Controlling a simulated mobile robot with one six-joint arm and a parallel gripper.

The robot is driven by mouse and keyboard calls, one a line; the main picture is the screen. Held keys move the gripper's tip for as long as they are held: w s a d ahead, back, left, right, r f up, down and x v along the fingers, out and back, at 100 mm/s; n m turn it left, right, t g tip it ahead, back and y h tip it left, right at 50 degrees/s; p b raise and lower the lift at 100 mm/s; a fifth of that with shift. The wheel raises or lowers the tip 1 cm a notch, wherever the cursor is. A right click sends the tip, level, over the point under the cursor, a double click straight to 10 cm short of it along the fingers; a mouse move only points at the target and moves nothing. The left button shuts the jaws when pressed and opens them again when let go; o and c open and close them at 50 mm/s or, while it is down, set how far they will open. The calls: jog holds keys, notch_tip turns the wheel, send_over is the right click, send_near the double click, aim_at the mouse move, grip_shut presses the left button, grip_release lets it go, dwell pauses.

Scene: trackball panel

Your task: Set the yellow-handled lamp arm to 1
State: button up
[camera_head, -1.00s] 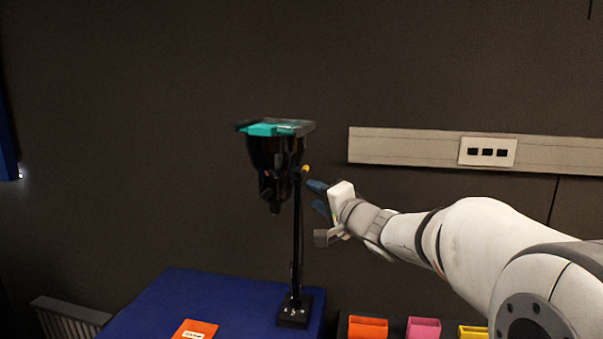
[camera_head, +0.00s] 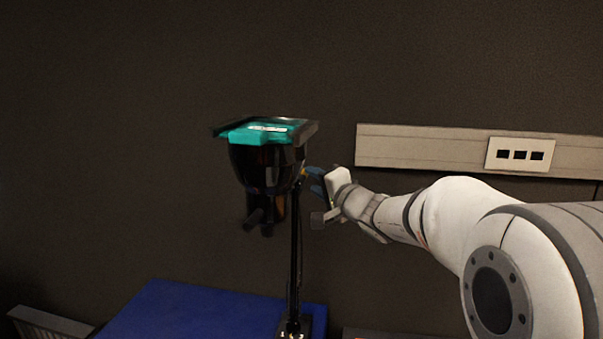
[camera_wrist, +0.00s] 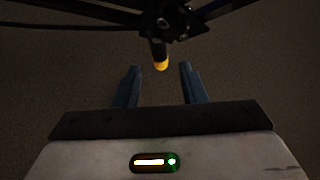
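The lamp (camera_head: 266,165) has a black head with a teal part on top and stands on a thin black post (camera_head: 294,250) in the head view. Its yellow handle (camera_head: 304,173) is a small tip at the right of the head, partly hidden by my gripper. My gripper (camera_head: 317,187) is just right of the handle. In the wrist view the yellow handle tip (camera_wrist: 161,65) lies ahead of my gripper (camera_wrist: 158,72), about level with the fingertips and between them. The blue fingers stand apart, with a gap on each side of the tip.
A blue table top (camera_head: 190,318) is under the lamp. A pale wall rail (camera_head: 430,148) with a socket plate (camera_head: 520,154) runs behind my arm. A radiator (camera_head: 48,323) is at the lower left. Dark wall shows left of the lamp.

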aim_at(303, 173)
jog(key=p+x, duration=0.1)
jog(key=x, duration=0.4)
jog(key=shift+a, duration=0.25)
jog(key=shift+s, duration=0.1)
grip_shut()
